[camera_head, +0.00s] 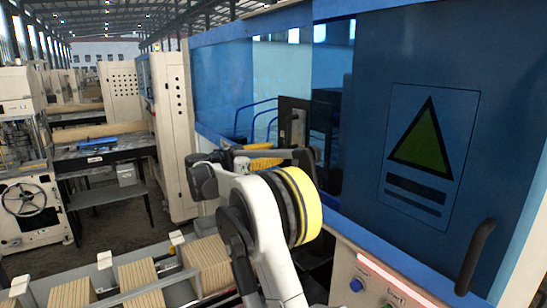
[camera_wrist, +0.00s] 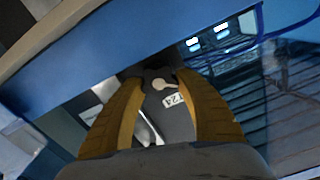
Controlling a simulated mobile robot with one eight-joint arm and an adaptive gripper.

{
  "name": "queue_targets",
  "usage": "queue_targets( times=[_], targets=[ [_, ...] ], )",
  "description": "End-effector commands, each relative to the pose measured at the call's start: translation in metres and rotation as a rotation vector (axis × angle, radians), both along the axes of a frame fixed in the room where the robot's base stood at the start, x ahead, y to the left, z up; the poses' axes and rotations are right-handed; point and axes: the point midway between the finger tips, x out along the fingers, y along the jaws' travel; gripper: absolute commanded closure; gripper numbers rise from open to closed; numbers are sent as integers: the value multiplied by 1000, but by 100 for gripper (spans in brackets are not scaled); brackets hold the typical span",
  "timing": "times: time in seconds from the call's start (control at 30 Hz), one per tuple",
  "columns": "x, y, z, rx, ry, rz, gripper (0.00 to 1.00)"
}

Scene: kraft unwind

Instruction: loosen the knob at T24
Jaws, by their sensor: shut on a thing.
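The wrist view shows the two yellow-brown fingers of my gripper (camera_wrist: 160,79) reaching forward, with their tips closed in on a dark knob (camera_wrist: 156,72). The knob is small and dim here, so its turn angle cannot be read. A white tag reading T24 (camera_wrist: 174,100) sits just below it on a grey surface, between the fingers. A pale rounded piece (camera_wrist: 165,84) shows between the knob and the tag. In the head view my arm reaches to the blue machine's opening, and the arm hides the knob and the tag.
A blue machine (camera_head: 405,45) with large panels and a green triangle sign (camera_head: 424,137) fills the right. A dark door handle (camera_head: 474,256) juts out there. Buttons (camera_head: 357,285) sit low in front. Stacked brown boards (camera_head: 208,262) lie at lower left. A dark table (camera_head: 98,157) stands farther left.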

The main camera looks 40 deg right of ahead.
Motion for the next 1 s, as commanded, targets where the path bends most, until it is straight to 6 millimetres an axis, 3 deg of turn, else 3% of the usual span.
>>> queue_targets(
  times=[0.6,1.0],
  targets=[
    [3,-1,-1,29,538,0,90],
    [4,-1,1,40,739,0,90]
  ],
)
